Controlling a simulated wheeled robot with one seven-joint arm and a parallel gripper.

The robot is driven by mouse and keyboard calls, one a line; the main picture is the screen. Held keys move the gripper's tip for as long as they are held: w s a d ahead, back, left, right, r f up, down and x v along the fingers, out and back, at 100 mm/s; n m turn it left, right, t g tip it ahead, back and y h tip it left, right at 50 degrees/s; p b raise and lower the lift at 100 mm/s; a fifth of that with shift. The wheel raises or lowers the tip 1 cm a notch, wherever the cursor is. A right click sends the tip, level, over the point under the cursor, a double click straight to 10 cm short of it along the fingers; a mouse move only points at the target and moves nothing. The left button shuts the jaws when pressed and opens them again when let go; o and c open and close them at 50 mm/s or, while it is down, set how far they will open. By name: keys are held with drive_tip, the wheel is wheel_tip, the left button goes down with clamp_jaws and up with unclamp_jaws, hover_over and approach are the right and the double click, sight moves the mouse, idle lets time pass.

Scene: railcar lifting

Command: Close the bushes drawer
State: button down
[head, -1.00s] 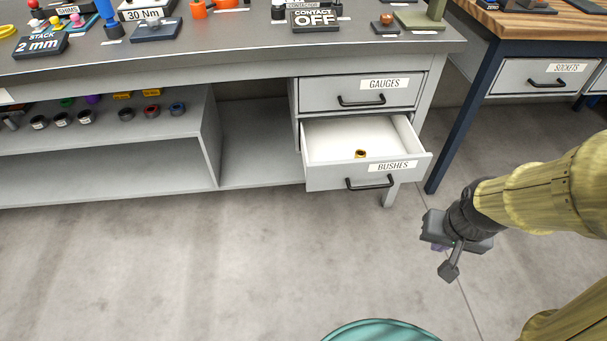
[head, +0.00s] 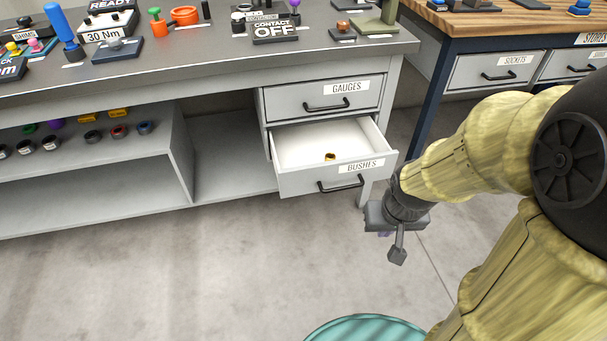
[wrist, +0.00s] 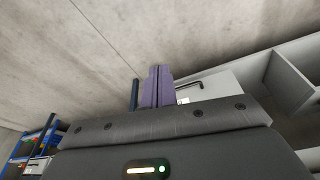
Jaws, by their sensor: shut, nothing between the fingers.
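The bushes drawer (head: 300,184) is pulled out of the grey bench, below the closed gauges drawer (head: 284,104). Its label reads BUSHES and it has a black bar handle (head: 341,184). One small brass bush (head: 330,157) lies inside on the white floor.
The bench top (head: 190,66) carries several tools and signs. An open shelf (head: 100,150) with several bushes is left of the drawers. A wood-topped bench with a sockets drawer (head: 490,72) stands at the right. The floor (head: 190,275) before the drawer is clear.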

drive_tip(key=w+a+f+n+t+h+p, duration=0.1)
drive_tip(key=w+a+f+n+t+p, duration=0.2)
drive_tip(key=w+n, duration=0.4)
drive_tip(key=w+a+f+n+t+p, duration=0.15)
drive_tip(key=w+f+n+p, duration=0.3)
drive_tip(key=n, duration=0.55)
drive_tip(key=w+a+n+t+y+p, duration=0.2)
drive_tip(key=a+n, duration=0.8)
drive_tip(key=n, duration=1.1)
drive_tip(key=t+y+p, duration=0.2)
drive_tip(key=p, duration=0.2)
drive_tip(key=shift+w+n, duration=0.15)
drive_tip(key=shift+n, duration=0.15)
drive_tip(key=shift+f, duration=0.1)
